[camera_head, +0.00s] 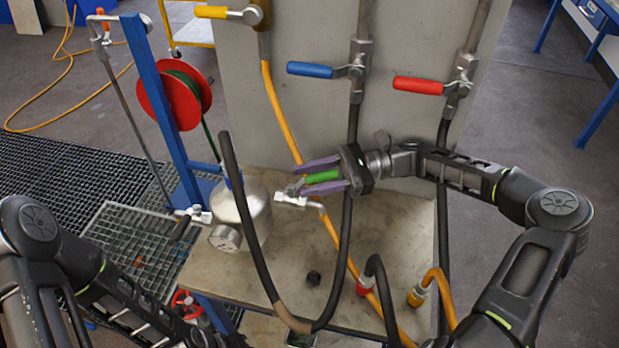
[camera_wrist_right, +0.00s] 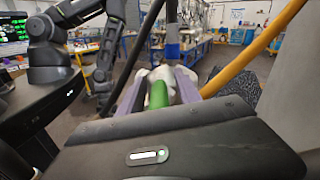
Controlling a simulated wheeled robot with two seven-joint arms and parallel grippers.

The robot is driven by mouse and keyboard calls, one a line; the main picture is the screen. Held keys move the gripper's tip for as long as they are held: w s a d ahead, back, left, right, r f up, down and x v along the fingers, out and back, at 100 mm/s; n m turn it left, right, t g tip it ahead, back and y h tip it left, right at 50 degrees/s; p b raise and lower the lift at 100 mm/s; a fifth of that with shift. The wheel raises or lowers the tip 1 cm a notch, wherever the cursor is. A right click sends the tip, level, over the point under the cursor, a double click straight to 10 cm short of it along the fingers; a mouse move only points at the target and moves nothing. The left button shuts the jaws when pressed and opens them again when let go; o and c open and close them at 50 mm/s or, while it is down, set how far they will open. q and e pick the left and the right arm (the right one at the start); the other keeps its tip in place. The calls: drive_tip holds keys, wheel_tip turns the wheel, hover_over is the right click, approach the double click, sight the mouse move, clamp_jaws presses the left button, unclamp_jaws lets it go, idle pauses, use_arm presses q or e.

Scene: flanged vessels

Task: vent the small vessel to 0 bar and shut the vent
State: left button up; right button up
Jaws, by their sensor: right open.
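The small silver vessel (camera_head: 256,208) stands on the bench, partly hidden behind a black hose. In the right wrist view the green handle (camera_wrist_right: 158,95) lies between the spread fingers; contact cannot be told. My left arm shows at lower left, with its gripper out of frame.
On the upright panel are yellow (camera_head: 211,12), blue (camera_head: 309,70) and red (camera_head: 417,85) lever handles. The black hose (camera_head: 238,190) loops in front of the vessel. A blue post (camera_head: 150,85) with a red hose reel (camera_head: 154,92) stands left. The bench (camera_head: 385,235) has some bare room.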

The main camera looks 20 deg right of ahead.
sight(309, 176)
wheel_tip(309, 176, up, 10)
drive_tip(key=shift+b, duration=0.7)
use_arm(q)
drive_tip(key=shift+w+f, duration=0.1)
drive_tip(key=shift+f, duration=0.55)
